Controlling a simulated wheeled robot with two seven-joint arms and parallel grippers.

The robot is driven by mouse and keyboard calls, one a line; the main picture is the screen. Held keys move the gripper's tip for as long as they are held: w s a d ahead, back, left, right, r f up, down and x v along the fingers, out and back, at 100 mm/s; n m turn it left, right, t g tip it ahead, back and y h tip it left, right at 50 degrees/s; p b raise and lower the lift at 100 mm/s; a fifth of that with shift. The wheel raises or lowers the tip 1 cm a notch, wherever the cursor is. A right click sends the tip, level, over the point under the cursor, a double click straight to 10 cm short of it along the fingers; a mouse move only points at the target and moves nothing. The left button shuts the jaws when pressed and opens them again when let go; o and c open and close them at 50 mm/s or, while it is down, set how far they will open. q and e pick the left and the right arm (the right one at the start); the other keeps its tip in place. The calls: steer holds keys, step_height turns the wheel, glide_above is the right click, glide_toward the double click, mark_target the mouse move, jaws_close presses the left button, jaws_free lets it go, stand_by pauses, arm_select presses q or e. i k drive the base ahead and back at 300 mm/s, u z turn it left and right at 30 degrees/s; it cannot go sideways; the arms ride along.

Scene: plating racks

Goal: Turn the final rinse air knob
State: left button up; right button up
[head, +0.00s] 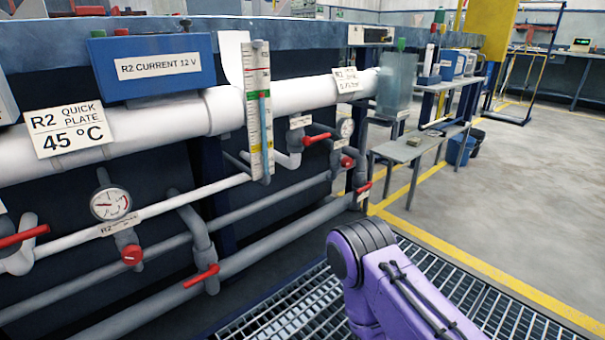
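No label that I can read says final rinse, so I cannot tell which knob is that one. A round red knob (132,255) sits below a dial gauge (110,203) on the thin white pipe, under a small tag (120,224) starting "R2". Another red knob (347,161) sits below a farther gauge (346,128). Red lever handles show at the left edge (22,237), low on a grey pipe (201,276), and farther along (316,139). A purple arm link of mine is at the lower right, apart from the pipes. Neither gripper is in view.
A blue box (151,67) reading "R2 CURRENT 12 V" and a sign (69,129) reading "R2 QUICK PLATE 45 °C" are on the line. A grey bench (412,147) stands beyond. Metal grating (300,315) covers the floor in front; open concrete (520,190) lies to the right.

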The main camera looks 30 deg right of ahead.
mark_target(347, 161)
steer(key=u, duration=1)
steer(key=k, duration=0.1)
steer(key=z, duration=1.85)
steer(key=i, duration=0.75)
steer(key=z, duration=0.25)
